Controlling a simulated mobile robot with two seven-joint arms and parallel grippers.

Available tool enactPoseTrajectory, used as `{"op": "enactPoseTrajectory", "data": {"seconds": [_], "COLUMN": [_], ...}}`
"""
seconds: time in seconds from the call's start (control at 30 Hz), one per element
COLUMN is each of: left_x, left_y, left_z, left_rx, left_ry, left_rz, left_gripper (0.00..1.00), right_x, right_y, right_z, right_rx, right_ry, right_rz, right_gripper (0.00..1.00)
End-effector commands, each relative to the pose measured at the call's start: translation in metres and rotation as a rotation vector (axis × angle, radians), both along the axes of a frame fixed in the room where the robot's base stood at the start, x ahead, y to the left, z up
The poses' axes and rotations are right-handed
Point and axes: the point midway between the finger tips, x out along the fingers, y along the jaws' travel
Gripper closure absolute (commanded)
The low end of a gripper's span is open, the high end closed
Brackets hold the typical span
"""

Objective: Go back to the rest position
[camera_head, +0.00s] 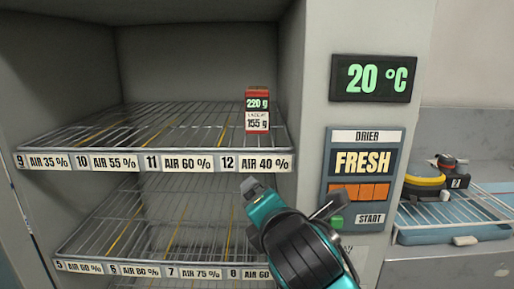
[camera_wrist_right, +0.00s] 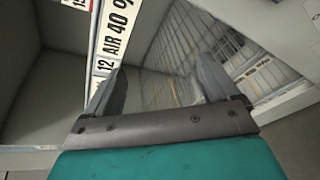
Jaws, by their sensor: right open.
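My right gripper (camera_head: 252,188) is in front of the cabinet, just below the upper shelf's label strip. Its arm comes in from the bottom right. In the right wrist view the two grey fingers (camera_wrist_right: 160,82) stand apart with nothing between them. The gripper is open and empty. My left gripper is not in view.
A red box (camera_head: 257,94) marked 220 g and 155 g stands at the right end of the upper wire shelf (camera_head: 150,128), above label 12. The lower shelf (camera_head: 150,225) looks empty. A drier panel (camera_head: 363,165) reading FRESH and a 20 °C display (camera_head: 373,78) are to the right. A blue tray (camera_head: 450,232) stands far right.

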Motion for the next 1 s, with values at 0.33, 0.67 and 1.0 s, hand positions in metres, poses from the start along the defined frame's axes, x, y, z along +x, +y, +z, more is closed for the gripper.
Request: {"op": "enactPoseTrajectory", "data": {"seconds": [0.33,0.67,1.0], "left_x": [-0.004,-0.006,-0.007], "left_y": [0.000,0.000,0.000], "left_z": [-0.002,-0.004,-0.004], "left_rx": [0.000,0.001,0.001], "left_ry": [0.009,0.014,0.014], "left_rz": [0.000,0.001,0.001], "left_gripper": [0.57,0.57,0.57], "right_x": [-0.032,-0.135,-0.194], "right_y": [-0.050,-0.124,-0.162], "right_z": [-0.184,-0.320,-0.358], "right_rx": [0.857,1.578,1.879], "right_ry": [0.373,0.554,0.554], "right_rz": [-0.273,-0.703,-0.908], "right_gripper": [0.12,0.12,0.12]}}
